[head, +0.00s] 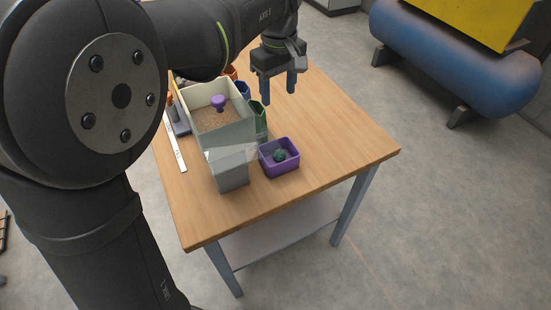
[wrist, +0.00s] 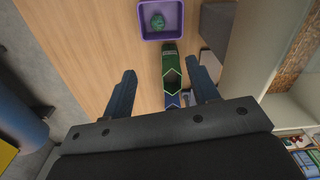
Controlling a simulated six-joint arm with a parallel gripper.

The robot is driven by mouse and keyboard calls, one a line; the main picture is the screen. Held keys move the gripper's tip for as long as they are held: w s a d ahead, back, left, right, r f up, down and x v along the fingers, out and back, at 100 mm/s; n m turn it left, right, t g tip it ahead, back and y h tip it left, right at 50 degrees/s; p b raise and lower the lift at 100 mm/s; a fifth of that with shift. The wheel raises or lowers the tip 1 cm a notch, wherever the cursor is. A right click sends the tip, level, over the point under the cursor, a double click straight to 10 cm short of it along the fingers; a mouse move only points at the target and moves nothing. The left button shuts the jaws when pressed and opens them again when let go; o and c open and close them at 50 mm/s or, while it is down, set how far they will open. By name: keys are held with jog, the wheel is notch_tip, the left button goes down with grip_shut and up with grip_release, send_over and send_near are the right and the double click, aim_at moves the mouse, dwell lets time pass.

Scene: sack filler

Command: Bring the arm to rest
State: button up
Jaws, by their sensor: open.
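My gripper (head: 279,87) is open and empty, held above the far part of the wooden table (head: 330,150). In the wrist view its two dark blue fingers (wrist: 164,92) stand wide apart with nothing held between them. Beyond the fingertips in that view are a green container (wrist: 172,65) and a purple tray (wrist: 178,30). The gripper appears clear of everything on the table.
A bin of brown grain (head: 212,118) with a purple-knobbed tool (head: 218,101) stands on the table. A purple tray (head: 268,167) holding a green item (head: 281,155) sits beside a grey chute (head: 231,172). The table's right side is clear. A blue tank (head: 450,65) stands behind.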

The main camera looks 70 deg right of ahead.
aim_at(278, 140)
dwell(0.6)
notch_tip(278, 140, down, 17)
jog(key=shift+f, duration=0.1)
jog(key=shift+r, duration=0.9)
jog(key=shift+f, duration=0.1)
